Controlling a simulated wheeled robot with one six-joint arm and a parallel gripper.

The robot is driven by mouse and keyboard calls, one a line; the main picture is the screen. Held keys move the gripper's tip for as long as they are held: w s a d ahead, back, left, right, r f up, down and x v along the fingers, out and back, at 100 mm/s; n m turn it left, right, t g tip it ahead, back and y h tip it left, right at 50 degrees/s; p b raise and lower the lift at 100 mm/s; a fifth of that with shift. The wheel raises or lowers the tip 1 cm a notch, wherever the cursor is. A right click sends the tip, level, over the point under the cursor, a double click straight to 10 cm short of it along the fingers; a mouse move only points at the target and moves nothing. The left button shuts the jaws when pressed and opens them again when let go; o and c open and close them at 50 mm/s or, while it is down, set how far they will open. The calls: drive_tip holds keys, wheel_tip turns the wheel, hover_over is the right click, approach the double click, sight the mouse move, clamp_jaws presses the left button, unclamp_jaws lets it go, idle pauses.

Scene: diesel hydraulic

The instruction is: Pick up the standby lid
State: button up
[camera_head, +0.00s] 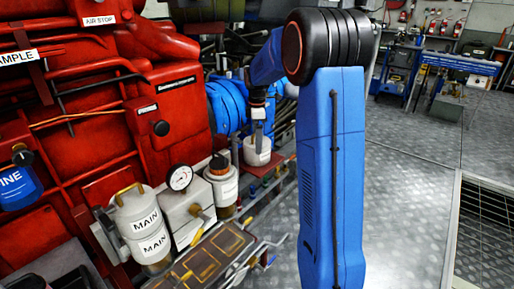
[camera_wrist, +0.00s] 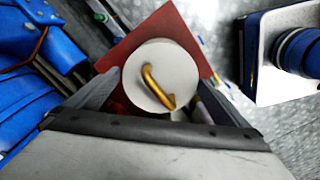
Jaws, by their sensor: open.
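A round white lid (camera_wrist: 182,65) with a brass bar handle (camera_wrist: 152,85) lies on a red square plate (camera_wrist: 173,22); no label on it is legible. It also shows in the head view as a white piece (camera_head: 257,158) on the red plate (camera_head: 262,184). My gripper (camera_head: 259,137) points down right above this lid. In the wrist view my gripper (camera_wrist: 160,92) is open, with one finger on each side of the lid and its handle between them. Whether the fingers touch the lid cannot be told.
A white canister (camera_head: 222,187) with a dark-and-orange top stands left of the lid. A gauge (camera_head: 180,178), a MAIN canister (camera_head: 153,246) under a brass-handled MAIN lid (camera_head: 138,211), and a brown tray (camera_head: 215,255) are close by. Red machinery (camera_head: 180,105) rises behind.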

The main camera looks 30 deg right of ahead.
sight(251, 157)
drive_tip(key=shift+f, duration=3.25)
drive_tip(key=c, duration=1)
